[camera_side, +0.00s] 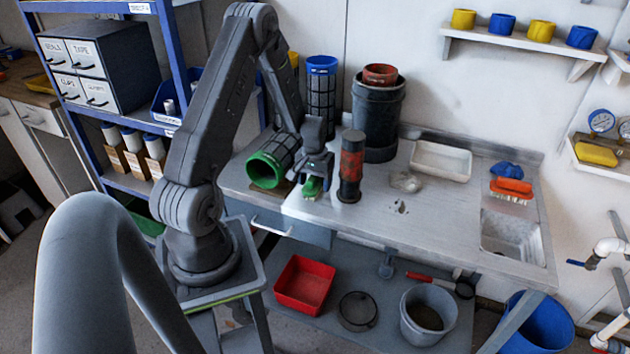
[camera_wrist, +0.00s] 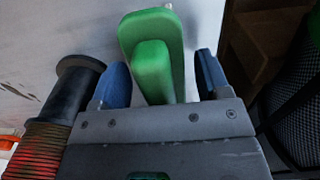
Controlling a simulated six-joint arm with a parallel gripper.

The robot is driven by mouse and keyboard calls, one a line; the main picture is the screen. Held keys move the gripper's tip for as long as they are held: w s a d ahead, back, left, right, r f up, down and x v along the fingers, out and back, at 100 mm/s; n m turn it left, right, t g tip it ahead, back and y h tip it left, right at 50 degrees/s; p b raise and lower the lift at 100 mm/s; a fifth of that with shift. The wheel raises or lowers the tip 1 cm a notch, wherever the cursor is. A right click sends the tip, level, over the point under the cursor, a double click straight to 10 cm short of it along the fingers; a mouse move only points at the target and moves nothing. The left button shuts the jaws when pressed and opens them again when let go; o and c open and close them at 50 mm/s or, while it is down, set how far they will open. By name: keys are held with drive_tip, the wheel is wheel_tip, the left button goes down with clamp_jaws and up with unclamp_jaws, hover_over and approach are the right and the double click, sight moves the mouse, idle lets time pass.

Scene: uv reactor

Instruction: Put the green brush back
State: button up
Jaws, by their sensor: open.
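The green brush (camera_side: 312,187) is at the left part of the steel bench, directly under my gripper (camera_side: 316,168). In the wrist view the green brush (camera_wrist: 150,38) has a long rounded body with a raised grip block on top. My gripper (camera_wrist: 162,80) is open, with one blue-padded finger on each side of the brush's grip. Gaps show between the fingers and the grip. The brush's underside is hidden, and part of its near end is covered by the gripper body.
A black-and-red cylinder (camera_side: 351,165) stands close to the right of my gripper. A green-rimmed mesh cage (camera_side: 268,165) lies close on the left. An orange brush (camera_side: 512,187), a blue brush-like item (camera_side: 505,169) and a white tray (camera_side: 441,161) are farther right. The bench front is clear.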

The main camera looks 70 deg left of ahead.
wheel_tip(320, 180, up, 12)
drive_tip(key=shift+r, duration=0.2)
idle(0.4)
drive_tip(key=s+d+r+m+t+y, duration=0.1)
drive_tip(key=s+d+r+m+t, duration=0.15)
drive_tip(key=d+r, duration=0.7)
drive_tip(key=s+d+r+m+t, duration=0.15)
drive_tip(key=d+r+m, duration=0.35)
drive_tip(key=d, duration=0.8)
drive_tip(key=s+d+r+m+t+h, duration=0.1)
drive_tip(key=s+d+r, duration=0.2)
drive_tip(key=s+d, duration=0.3)
drive_tip(key=shift+s+d+r+t, duration=0.3)
drive_tip(key=shift+s+d, duration=0.1)
drive_tip(key=shift+s, duration=0.35)
